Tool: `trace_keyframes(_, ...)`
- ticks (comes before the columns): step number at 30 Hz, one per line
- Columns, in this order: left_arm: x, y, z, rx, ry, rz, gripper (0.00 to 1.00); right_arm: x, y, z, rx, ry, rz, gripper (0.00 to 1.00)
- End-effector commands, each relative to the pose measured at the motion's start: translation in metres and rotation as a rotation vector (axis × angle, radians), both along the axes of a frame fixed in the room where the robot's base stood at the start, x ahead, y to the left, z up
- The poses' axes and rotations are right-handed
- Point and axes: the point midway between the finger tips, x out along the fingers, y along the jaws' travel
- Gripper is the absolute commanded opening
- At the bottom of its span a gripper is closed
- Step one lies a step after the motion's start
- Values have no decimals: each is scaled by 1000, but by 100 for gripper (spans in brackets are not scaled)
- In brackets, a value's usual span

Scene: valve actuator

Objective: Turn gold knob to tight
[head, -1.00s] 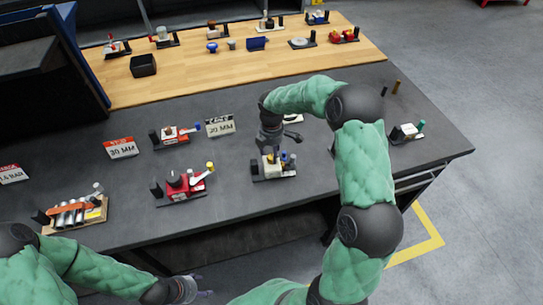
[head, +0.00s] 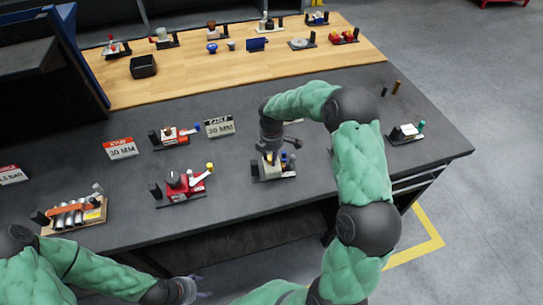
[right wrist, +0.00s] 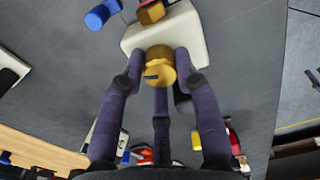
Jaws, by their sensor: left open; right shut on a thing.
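The gold knob (right wrist: 158,68) sits on a cream valve body (right wrist: 190,35) in the right wrist view, with a dark slot mark on its face. The same cream unit (head: 270,174) stands near the front middle of the dark bench in the head view. My right gripper (head: 270,156) points down over it. Its fingers are shut around the gold knob, and the arm hides part of the unit in the head view. My left gripper (head: 198,293) is low at the bottom of the head view, away from the bench top, open and empty.
A red valve unit with a yellow-tipped lever (head: 187,184) stands to the left. A blue part (right wrist: 102,14) is beside the cream body.

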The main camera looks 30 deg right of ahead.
Motion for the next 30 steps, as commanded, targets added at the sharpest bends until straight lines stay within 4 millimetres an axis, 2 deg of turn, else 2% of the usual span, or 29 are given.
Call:
trace_keyframes(11, 0, 0, -1, 0, 0, 0, 61, 0, 0, 0, 0, -1, -162, 0)
trace_keyframes(30, 0, 0, -8, 0, 0, 0, 61, 0, 0, 0, 0, 0, -759, 0)
